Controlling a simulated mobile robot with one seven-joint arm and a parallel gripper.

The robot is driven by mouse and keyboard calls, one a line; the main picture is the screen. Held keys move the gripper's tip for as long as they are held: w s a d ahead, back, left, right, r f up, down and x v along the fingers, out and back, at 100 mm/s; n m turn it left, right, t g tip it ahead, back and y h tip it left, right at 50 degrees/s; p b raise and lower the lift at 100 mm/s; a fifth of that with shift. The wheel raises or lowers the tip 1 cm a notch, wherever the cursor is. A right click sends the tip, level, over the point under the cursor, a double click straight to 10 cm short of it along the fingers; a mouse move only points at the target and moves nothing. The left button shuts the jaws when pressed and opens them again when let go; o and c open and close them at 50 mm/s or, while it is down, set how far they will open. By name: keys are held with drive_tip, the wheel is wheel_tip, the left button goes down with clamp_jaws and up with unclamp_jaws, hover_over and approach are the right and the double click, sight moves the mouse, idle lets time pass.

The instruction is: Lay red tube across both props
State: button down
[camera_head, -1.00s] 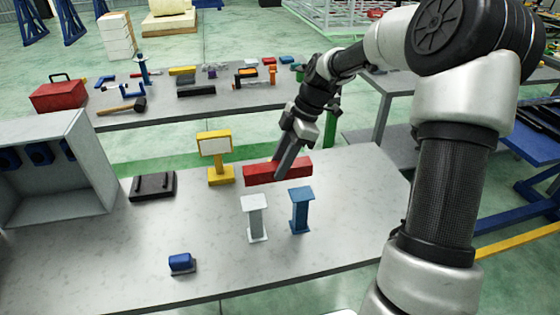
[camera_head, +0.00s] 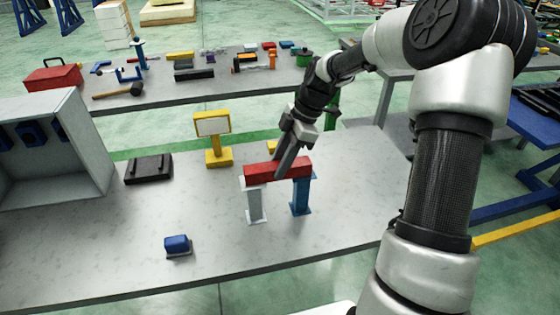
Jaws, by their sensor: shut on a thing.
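The red tube (camera_head: 262,173) is a square-sided bar lying level, left to right. It spans the tops of the white prop (camera_head: 255,205) and the blue prop (camera_head: 301,198), which stand upright side by side on the grey table. The tube hides most of both prop tops; whether it rests fully on them or sits just above, I cannot tell. My gripper (camera_head: 284,172) points down from above and is shut on the red tube near its middle.
A yellow stand with a pale panel (camera_head: 212,127) is behind left. A black block (camera_head: 149,168), a small blue block (camera_head: 177,244) and a grey open box (camera_head: 90,140) are further left. A yellow piece (camera_head: 274,146) shows behind the tube.

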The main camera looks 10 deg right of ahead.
idle(0.3)
drive_tip(key=c, duration=0.7)
unclamp_jaws()
drive_tip(key=shift+r, duration=0.15)
drive_tip(key=shift+r+p, duration=2.85)
drive_tip(key=shift+r, duration=1)
